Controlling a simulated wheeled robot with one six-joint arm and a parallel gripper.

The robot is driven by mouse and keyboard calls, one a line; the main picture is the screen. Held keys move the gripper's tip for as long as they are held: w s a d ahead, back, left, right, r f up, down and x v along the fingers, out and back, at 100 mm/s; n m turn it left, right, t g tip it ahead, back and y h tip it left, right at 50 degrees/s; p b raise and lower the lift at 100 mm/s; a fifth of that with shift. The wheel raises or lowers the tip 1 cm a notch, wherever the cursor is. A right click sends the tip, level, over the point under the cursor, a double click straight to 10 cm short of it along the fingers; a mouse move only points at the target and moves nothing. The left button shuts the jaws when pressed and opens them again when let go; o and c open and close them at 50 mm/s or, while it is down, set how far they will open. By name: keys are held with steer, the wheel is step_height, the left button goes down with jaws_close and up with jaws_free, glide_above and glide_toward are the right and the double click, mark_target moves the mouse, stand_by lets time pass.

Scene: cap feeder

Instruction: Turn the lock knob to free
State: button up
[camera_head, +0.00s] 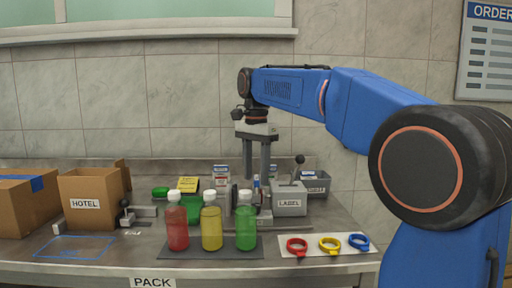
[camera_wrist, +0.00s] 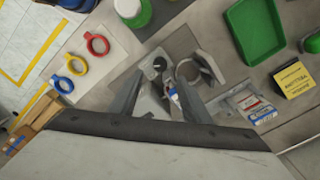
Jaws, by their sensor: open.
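My gripper (camera_head: 257,172) points down over the back middle of the bench. Its two fingers are apart, and it also shows in the wrist view (camera_wrist: 160,82) with nothing clearly held. Below and between the fingers is a grey fixture (camera_wrist: 150,102) with a dark round knob (camera_wrist: 160,63) and a small blue-and-white part (camera_wrist: 172,96). A grey ring-shaped holder (camera_wrist: 211,70) is beside it. I cannot tell for sure which part is the lock knob, or how it is turned. In the head view, fingers and bottles partly hide this area.
Red (camera_head: 177,228), yellow (camera_head: 211,228) and green (camera_head: 246,228) bottles stand in front. A grey LABEL box (camera_head: 289,203) is close right of my gripper, with a black ball lever (camera_head: 299,159) near it. Coloured rings (camera_head: 329,245) lie front right. Cardboard boxes (camera_head: 92,201) are left.

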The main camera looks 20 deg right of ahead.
step_height(320, 180, up, 8)
stand_by(0.4)
